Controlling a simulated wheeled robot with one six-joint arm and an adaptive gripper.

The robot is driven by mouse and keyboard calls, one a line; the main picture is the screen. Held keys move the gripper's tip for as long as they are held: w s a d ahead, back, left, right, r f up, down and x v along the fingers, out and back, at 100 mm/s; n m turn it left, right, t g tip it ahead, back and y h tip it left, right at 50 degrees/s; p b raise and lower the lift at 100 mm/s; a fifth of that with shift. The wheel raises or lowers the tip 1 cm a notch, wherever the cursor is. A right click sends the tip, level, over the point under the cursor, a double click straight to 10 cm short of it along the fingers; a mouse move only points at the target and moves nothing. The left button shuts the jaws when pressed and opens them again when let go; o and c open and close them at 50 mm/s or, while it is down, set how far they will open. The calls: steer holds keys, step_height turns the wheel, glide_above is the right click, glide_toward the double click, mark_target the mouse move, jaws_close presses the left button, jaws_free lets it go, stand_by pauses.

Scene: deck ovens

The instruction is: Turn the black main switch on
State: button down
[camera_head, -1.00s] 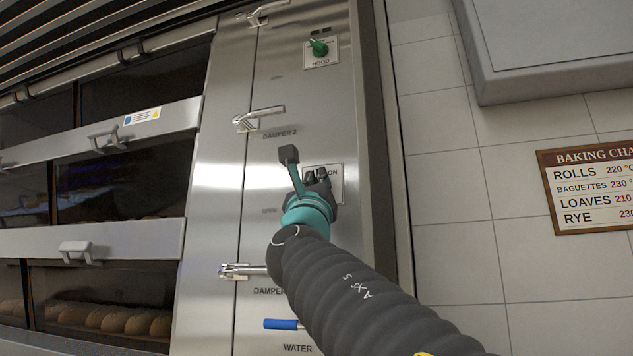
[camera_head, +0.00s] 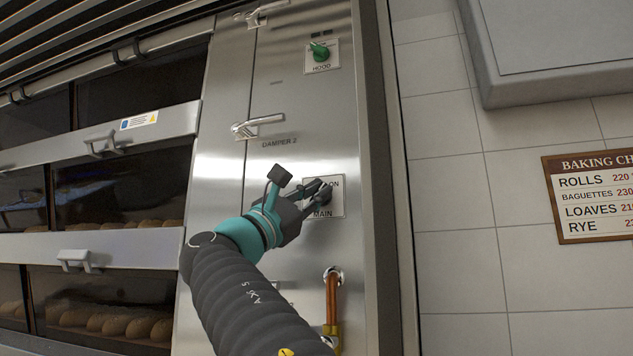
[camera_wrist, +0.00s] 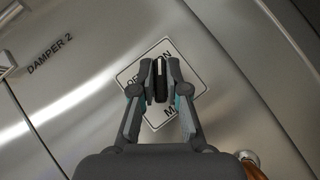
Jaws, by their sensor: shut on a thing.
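The black main switch (camera_wrist: 161,80) is a knob with a white line, on a white plate marked OFF, ON and MAIN. In the wrist view my gripper (camera_wrist: 160,75) has one finger on each side of the knob and is shut on it. The white line points between the plate's top and its ON side, toward ON. In the head view my gripper (camera_head: 322,191) reaches the plate (camera_head: 337,207) from the lower left and partly covers the knob.
Above is a green hood knob (camera_head: 319,52). The Damper 2 lever (camera_head: 257,126) sticks out at upper left. A copper pipe (camera_head: 331,300) with a brass fitting is below the plate. Oven decks (camera_head: 92,143) with bread lie left. A tiled wall (camera_head: 455,180) and baking chart (camera_head: 592,195) are right.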

steer(key=shift+m+g+p, duration=0.5)
steer(key=shift+m+g, duration=0.5)
steer(key=shift+m, duration=0.3)
steer(key=c, duration=1.2)
jaws_free()
steer(key=v, duration=1.2)
steer(key=shift+w, duration=0.1)
steer(key=shift+m, duration=0.3)
